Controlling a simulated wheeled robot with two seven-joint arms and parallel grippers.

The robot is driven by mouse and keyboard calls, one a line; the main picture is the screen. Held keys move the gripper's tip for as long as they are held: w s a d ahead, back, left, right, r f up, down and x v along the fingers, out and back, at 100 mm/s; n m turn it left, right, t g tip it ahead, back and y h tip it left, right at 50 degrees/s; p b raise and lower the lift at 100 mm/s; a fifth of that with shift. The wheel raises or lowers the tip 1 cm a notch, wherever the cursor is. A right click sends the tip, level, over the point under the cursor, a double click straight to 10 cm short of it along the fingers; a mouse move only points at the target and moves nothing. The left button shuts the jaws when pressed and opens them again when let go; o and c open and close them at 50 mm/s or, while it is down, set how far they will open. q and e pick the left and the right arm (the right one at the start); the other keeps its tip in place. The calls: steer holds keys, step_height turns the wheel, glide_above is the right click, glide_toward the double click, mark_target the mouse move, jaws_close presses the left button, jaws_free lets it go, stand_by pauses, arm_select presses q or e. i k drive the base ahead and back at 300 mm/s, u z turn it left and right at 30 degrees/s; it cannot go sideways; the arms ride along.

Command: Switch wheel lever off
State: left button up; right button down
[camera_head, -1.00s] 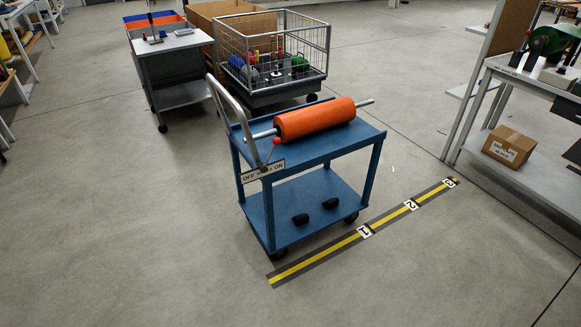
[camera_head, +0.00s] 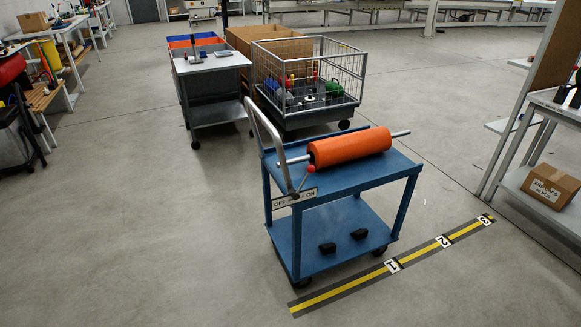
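A blue two-shelf cart (camera_head: 345,182) stands in the middle of the camera_head view, with a bent grey push handle (camera_head: 262,130) at its left end. A lever with a red ball knob (camera_head: 311,169) is at the cart's near left corner, by a white plate (camera_head: 295,198) marked OFF and ON. The knob sits above the plate's right part, toward ON; the lever's lower part hides the middle of the plate. An orange roller (camera_head: 350,147) on a metal rod lies on the top shelf. Neither of my grippers is in view.
A yellow and black floor strip (camera_head: 345,289) numbered 1 to 3 runs along the cart's near right side. A wire cage trolley (camera_head: 308,75) and a grey table (camera_head: 212,64) stand behind. A shelf with a cardboard box (camera_head: 550,186) is right. Floor to the left and front is clear.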

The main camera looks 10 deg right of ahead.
mark_target(304, 180)
steer(key=u, duration=0.2)
steer(key=i, duration=0.85)
steer(key=z, duration=0.25)
